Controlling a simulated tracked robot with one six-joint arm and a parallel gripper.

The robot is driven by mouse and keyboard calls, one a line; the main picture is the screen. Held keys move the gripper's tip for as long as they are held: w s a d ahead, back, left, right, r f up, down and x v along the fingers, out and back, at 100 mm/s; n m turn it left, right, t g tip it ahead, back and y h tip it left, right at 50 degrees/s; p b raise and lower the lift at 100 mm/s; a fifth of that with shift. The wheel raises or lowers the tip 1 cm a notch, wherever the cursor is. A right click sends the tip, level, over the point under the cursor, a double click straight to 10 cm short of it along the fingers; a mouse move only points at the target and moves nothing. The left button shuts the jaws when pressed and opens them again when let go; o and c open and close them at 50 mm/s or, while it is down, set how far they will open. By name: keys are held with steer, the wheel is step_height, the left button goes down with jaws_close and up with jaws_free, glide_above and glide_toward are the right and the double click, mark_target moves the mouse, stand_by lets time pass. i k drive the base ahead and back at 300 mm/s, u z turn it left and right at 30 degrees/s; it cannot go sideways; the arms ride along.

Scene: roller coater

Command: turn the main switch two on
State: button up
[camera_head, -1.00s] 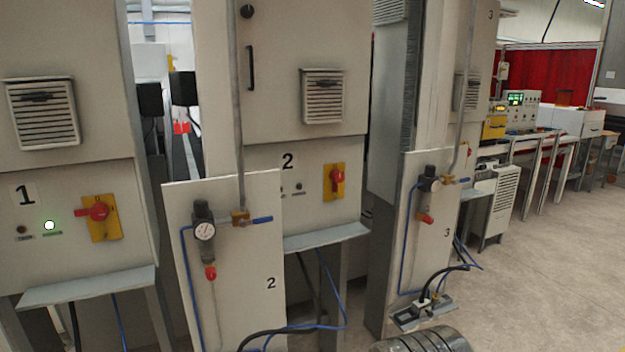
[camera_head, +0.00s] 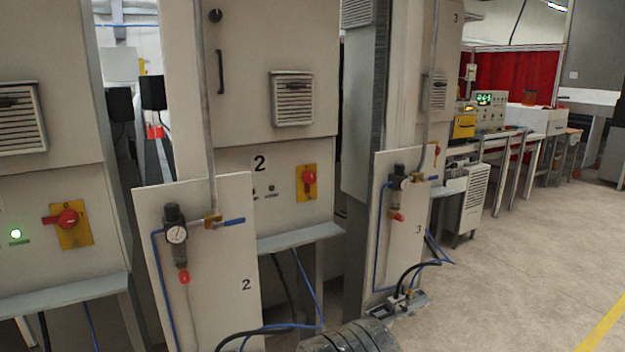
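Main switch two is a red rotary handle (camera_head: 309,177) on a yellow plate (camera_head: 301,194), on the lower front of the cabinet labelled 2 (camera_head: 290,153). Its handle stands about upright. Small indicators beside the number 2 look unlit and are partly cut off by the panel in front. Main switch one (camera_head: 67,218) on the left cabinet has its red handle lying sideways, and a green lamp (camera_head: 16,233) glows beside it. My gripper is not in view.
Open floor (camera_head: 520,270) lies at right.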

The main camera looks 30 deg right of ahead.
mark_target(310, 177)
steer(key=z, duration=0.05)
steer(key=i, duration=1)
steer(key=u, duration=0.05)
